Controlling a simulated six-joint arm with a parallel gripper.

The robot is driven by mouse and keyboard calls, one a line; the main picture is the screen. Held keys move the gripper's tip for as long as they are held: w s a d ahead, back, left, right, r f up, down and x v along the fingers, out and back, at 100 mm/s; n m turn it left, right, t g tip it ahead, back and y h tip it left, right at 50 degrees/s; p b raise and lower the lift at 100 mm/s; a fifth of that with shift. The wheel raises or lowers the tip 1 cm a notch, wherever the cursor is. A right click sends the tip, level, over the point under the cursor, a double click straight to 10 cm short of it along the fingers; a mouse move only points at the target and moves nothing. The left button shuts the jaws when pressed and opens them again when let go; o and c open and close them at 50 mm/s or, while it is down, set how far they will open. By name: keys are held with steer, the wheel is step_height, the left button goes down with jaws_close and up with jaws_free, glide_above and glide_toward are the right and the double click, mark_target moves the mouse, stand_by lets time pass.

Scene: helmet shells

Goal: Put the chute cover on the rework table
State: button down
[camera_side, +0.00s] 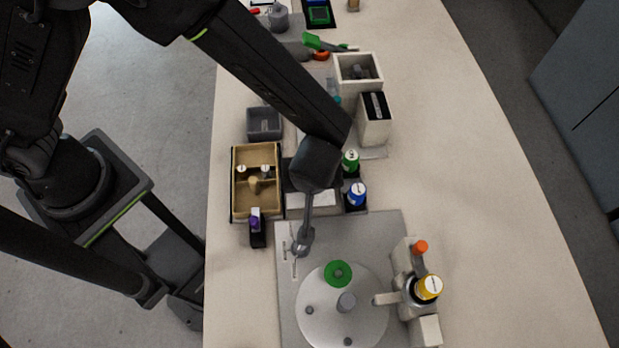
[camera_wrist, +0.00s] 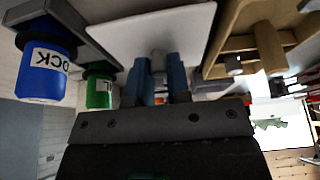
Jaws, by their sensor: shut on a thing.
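In the wrist view, my gripper (camera_wrist: 160,82) has its two blue-grey fingers closed around a small grey knob (camera_wrist: 158,61) on a flat white plate, which looks like the chute cover (camera_wrist: 150,32). In the side view, the white chute cover (camera_side: 322,201) shows partly beneath my gripper (camera_side: 314,168), between the tan tray and the bottles. My gripper hides the knob and fingertips there. I cannot tell whether the plate is lifted or resting. A round white table (camera_side: 325,325) with a green ring sits on the grey board in front; it may be the rework table.
The tan tray (camera_side: 233,190) is left of my gripper; green (camera_side: 350,162) and blue (camera_side: 357,194) bottles are close on its right. A purple-topped bottle (camera_side: 257,228) and grey rod (camera_side: 303,238) stand in front. A fixture with a yellow-topped bottle (camera_side: 428,288) is beside the round table.

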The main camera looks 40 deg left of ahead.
steer(key=shift+f, duration=0.75)
steer(key=shift+f, duration=0.15)
steer(key=c, duration=1.1)
jaws_free()
